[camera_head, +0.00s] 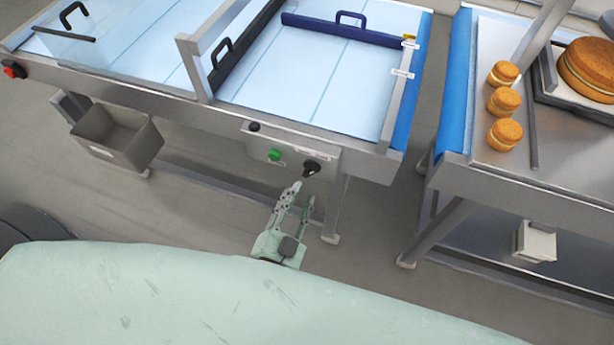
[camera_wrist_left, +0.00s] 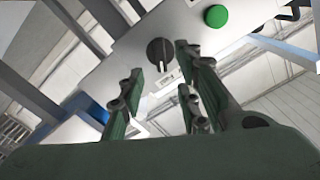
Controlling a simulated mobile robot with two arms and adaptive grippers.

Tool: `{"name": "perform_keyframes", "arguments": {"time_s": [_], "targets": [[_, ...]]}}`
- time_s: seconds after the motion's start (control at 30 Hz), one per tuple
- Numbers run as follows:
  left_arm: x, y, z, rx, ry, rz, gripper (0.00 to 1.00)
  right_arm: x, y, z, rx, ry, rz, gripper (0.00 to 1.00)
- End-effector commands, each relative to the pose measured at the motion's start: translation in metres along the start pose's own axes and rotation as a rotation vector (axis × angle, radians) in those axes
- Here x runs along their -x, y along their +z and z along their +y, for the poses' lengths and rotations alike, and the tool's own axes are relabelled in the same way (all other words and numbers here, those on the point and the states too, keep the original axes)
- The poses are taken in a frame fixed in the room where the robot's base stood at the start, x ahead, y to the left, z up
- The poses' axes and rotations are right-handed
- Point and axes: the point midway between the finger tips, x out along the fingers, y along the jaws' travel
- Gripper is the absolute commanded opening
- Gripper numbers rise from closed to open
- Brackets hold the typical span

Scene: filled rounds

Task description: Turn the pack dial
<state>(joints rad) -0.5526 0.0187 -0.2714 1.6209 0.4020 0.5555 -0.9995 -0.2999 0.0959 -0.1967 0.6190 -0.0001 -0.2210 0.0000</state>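The pack dial is a black round knob (camera_head: 311,168) on the grey control panel (camera_head: 292,154) at the front of the conveyor table. It also shows in the left wrist view (camera_wrist_left: 160,52), with a pale mark at its lower edge, beyond my fingers. A green button (camera_head: 275,155) sits left of the dial in the head view. My left gripper (camera_head: 301,190) is open and empty, just below and in front of the dial, fingers pointing toward it. I see a gap between fingers and dial. My right gripper is not in view.
A second steel table (camera_head: 515,165) with several filled rounds (camera_head: 504,132) stands to the right. A grey bin (camera_head: 117,137) hangs at the left under the conveyor (camera_head: 320,75). A table leg (camera_head: 335,208) stands close to the right of my gripper.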

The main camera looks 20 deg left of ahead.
Motion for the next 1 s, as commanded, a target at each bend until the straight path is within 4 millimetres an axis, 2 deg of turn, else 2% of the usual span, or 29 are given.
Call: {"name": "perform_keyframes", "arguments": {"time_s": [0.1, 0.3, 0.47, 0.7, 1.0], "targets": [[-0.022, -0.002, -0.001, -0.001, -0.001, 0.003, 0.31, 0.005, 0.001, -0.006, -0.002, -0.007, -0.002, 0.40], [-0.049, -0.001, 0.000, 0.000, 0.001, 0.001, 0.31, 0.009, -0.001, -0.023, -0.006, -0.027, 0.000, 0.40], [-0.058, 0.000, 0.001, 0.001, 0.003, -0.001, 0.31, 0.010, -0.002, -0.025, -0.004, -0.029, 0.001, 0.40], [-0.059, 0.001, 0.001, 0.000, 0.003, -0.001, 0.31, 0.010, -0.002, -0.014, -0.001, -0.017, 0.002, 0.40], [-0.059, 0.001, 0.001, 0.000, 0.003, -0.001, 0.06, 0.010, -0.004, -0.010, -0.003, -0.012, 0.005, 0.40]]}}
